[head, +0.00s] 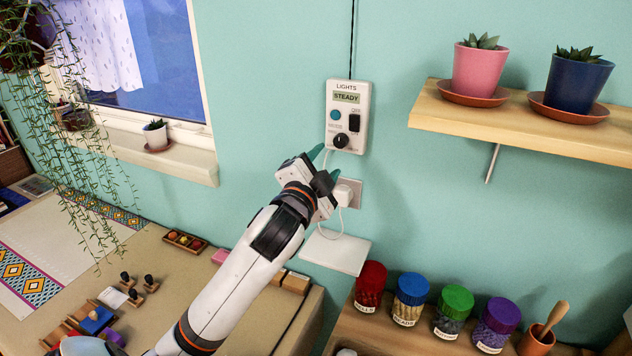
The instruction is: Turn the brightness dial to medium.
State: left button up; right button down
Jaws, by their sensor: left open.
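The white lights panel (349,117) is fixed to the teal wall. Its small display (346,97) reads STEADY. Below it are a round blue button (335,115), a black switch (354,123) and the black brightness dial (341,141) at the bottom. The dial's exact setting is too small to read. My left gripper (325,168) is open and empty, with teal fingertips just below and left of the dial. I cannot tell whether a fingertip touches the panel. My right gripper is not in view.
A plugged socket (347,192) with a white cable is close beside my gripper. A wooden shelf (520,118) with two potted plants juts out to the right. Several lidded jars (410,299) stand below. A window sill (170,151) is at left.

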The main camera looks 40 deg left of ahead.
pick_arm(q)
jog(key=shift+b+v, duration=0.35)
jog(key=shift+v, duration=1.95)
